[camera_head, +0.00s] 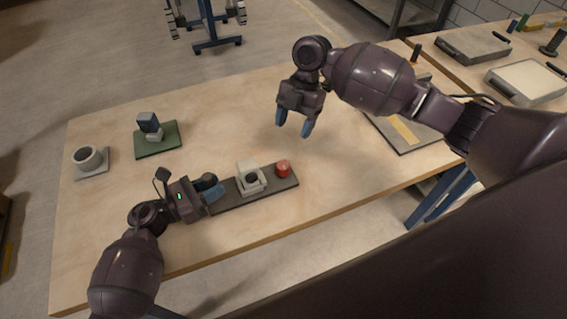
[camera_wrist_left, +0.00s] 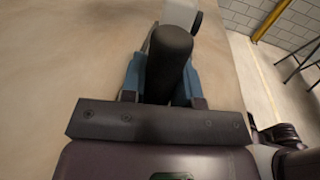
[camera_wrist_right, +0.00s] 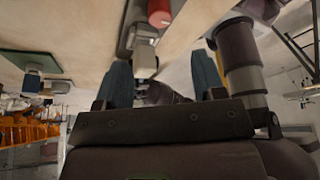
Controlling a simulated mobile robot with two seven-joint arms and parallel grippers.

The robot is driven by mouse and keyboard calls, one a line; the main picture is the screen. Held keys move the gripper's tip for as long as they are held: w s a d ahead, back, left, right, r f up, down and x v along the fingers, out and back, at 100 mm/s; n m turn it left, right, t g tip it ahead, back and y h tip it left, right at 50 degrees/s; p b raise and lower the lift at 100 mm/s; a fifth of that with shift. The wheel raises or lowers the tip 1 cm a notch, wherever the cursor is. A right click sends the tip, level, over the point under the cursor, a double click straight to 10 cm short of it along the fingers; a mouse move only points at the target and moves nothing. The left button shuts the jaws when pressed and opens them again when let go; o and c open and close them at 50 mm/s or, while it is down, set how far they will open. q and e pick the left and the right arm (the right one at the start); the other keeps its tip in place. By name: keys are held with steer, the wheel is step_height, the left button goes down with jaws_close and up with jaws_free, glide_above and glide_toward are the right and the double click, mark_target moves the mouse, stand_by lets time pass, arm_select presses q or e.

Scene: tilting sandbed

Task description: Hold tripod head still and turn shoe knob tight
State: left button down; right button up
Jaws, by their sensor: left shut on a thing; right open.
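A white block with a dark round knob (camera_head: 249,178) sits on a dark narrow base (camera_head: 226,194), which looks like the tripod head. A red cylinder (camera_head: 283,168) stands at the base's right end; it also shows in the right wrist view (camera_wrist_right: 159,13). Which part is the shoe knob I cannot tell. My left gripper (camera_head: 211,190) is shut on a black rounded handle (camera_wrist_left: 170,62) at the base's left end, and the fingers hide part of it. My right gripper (camera_head: 294,123) is open and empty, above the table and behind the white block and red cylinder.
A green plate (camera_head: 170,140) carrying a dark blue block (camera_head: 149,122) and a grey plate with a round cup (camera_head: 88,157) stand at the left of the wooden table (camera_head: 220,118). A dark board with a yellow strip (camera_head: 405,130) lies at the right.

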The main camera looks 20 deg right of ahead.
mark_target(284, 164)
steer(key=x, duration=1.2)
steer(key=c, duration=0.9)
